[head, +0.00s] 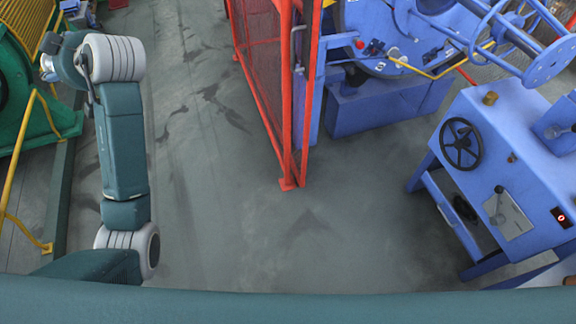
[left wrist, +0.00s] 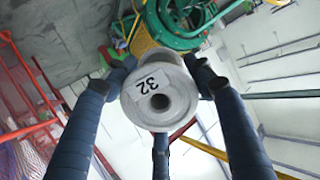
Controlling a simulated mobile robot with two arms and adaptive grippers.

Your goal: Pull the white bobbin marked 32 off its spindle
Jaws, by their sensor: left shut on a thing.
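The white bobbin marked 32 (left wrist: 178,104) fills the middle of the left wrist view. Its round flange faces the camera, with a dark centre hole and a white label. My left gripper (left wrist: 160,66) is shut on it, with dark fingers on its left and right sides and a third finger below. I cannot see a spindle in the hole, and what is behind the bobbin is mostly hidden. In the head view my left arm reaches up the left side, and the bobbin cannot be made out there. My right gripper is in neither view.
A green machine with yellow bars (head: 48,130) stands at the left. A red mesh guard (head: 262,75) stands mid-scene. A blue machine (head: 375,100) and a blue control stand with a black handwheel (head: 461,143) are at the right. The floor between is clear.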

